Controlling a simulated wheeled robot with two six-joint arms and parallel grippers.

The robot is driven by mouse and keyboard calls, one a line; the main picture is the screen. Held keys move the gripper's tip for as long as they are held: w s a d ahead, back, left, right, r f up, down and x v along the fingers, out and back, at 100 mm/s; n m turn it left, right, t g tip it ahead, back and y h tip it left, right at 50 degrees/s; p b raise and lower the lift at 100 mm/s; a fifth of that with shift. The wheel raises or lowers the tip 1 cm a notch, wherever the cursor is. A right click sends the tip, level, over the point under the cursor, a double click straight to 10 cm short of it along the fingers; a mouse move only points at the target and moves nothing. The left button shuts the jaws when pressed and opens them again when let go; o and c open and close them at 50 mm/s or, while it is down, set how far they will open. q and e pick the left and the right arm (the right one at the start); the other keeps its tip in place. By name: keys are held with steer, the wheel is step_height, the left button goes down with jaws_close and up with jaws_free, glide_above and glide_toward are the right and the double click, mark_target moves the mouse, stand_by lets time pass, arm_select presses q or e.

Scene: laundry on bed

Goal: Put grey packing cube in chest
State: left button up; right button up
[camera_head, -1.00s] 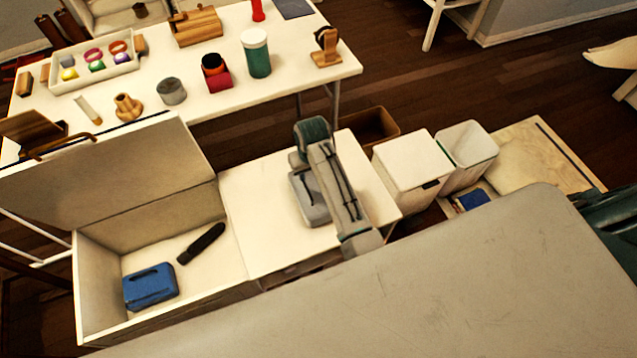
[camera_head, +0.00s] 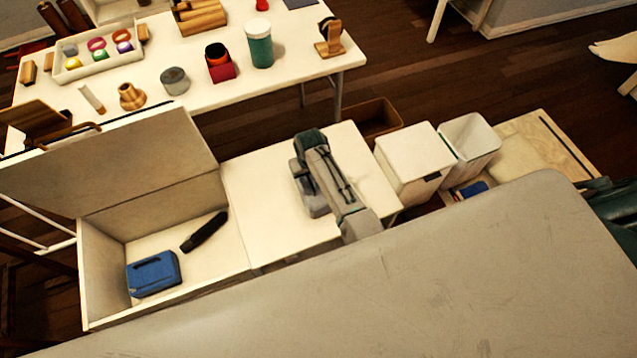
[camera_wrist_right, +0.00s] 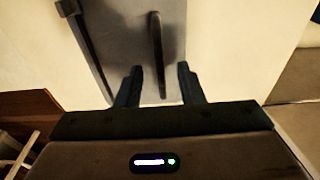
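The grey packing cube (camera_head: 310,192) lies on the white table beside the chest, partly hidden by my right arm. The wrist view shows its grey top with a dark raised handle (camera_wrist_right: 157,45). My right gripper (camera_wrist_right: 161,72) is open above it, with the handle between its fingertips. I cannot tell whether the fingers touch it. The chest (camera_head: 100,258) is a white box at the left with its lid up. A blue packing cube (camera_head: 153,273) and a black object (camera_head: 204,231) lie inside. My left gripper is not in view.
White bins (camera_head: 413,160) and a brown box (camera_head: 375,120) stand right of the small table. A long white table (camera_head: 290,85) with several small objects is behind. A large pale grey surface (camera_head: 430,280) fills the front. The chest floor has free room.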

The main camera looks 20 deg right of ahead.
steer(key=shift+f, duration=0.2)
jaws_close()
stand_by(1.3)
